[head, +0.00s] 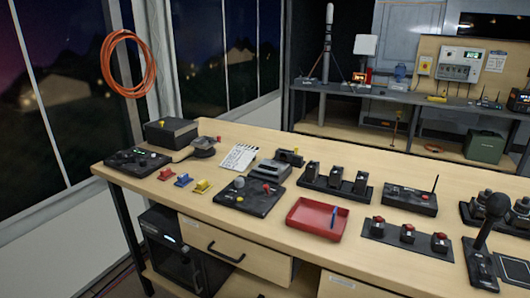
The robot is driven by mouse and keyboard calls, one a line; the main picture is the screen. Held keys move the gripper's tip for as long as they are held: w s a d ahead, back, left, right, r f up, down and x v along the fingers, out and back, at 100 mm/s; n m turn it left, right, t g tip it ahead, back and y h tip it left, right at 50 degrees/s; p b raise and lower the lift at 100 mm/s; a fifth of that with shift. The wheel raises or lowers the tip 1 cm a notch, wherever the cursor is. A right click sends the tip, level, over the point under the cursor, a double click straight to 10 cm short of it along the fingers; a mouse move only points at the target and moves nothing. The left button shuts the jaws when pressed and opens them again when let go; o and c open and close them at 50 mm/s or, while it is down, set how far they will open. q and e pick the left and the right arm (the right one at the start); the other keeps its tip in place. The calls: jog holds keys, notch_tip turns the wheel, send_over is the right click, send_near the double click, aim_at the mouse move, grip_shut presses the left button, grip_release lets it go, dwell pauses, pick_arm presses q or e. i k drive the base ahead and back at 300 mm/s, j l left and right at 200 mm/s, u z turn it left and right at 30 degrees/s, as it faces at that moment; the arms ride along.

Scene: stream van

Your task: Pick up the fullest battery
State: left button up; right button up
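Three upright dark blocks with pale marks stand in a row on a black base (325,188) at the middle of the wooden table: a left one (312,171), a middle one (336,176) and a right one (360,183). They may be the batteries in a charger. Any charge marks are too small to read, so I cannot tell which is fullest. Neither of my grippers is in view.
A red tray (301,228) with a blue pen lies in front of the row. A black box with an antenna (409,199) stands to its right, a control panel (249,194) to its left.

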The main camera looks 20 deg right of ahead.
aim_at(361, 181)
jog(key=z, duration=0.8)
jog(key=i+j+z, duration=0.15)
jog(key=z, duration=0.3)
jog(key=j+z, duration=0.35)
jog(key=z, duration=0.15)
jog(key=i+j+z, duration=0.2)
jog(key=j, duration=0.2)
jog(key=j+z, duration=0.2)
jog(key=j, duration=1.05)
jog(key=l, duration=0.55)
jog(key=k+l, duration=0.15)
jog(key=l, duration=0.95)
jog(key=k+z, duration=0.05)
jog(key=k, duration=0.05)
